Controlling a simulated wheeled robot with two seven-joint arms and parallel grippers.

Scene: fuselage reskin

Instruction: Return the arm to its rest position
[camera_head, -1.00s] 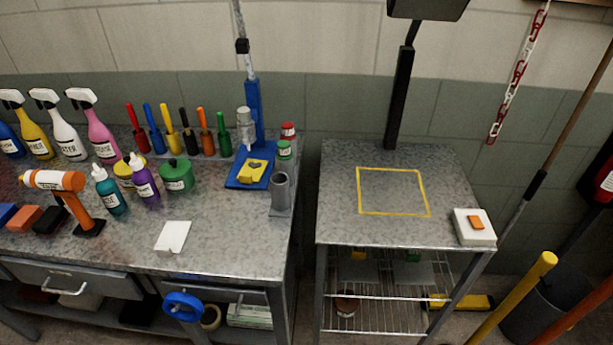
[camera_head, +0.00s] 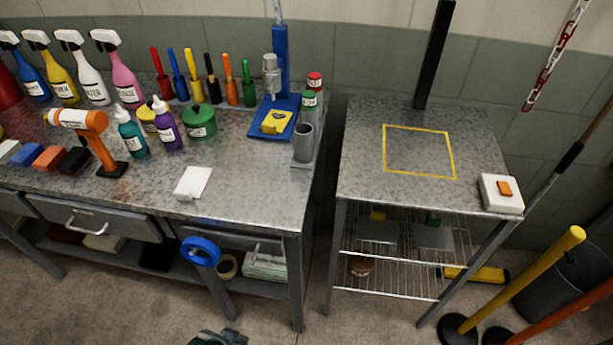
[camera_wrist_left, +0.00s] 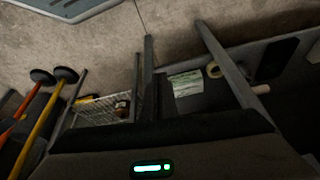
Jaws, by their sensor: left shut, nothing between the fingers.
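My left gripper (camera_head: 217,339) just shows as a dark shape at the bottom edge of the head view, low over the floor in front of the workbench. It is shut and holds nothing. Most of it and its arm are cut off by the frame. My right gripper is in neither view.
The workbench (camera_head: 250,207) bears spray bottles, screwdrivers, an orange tool (camera_head: 95,137) and a white cloth (camera_head: 193,183). A blue ring (camera_head: 200,251) hangs at its front. A metal cart (camera_head: 365,185) stands right of it. Yellow and orange poles (camera_head: 540,263) stand at right.

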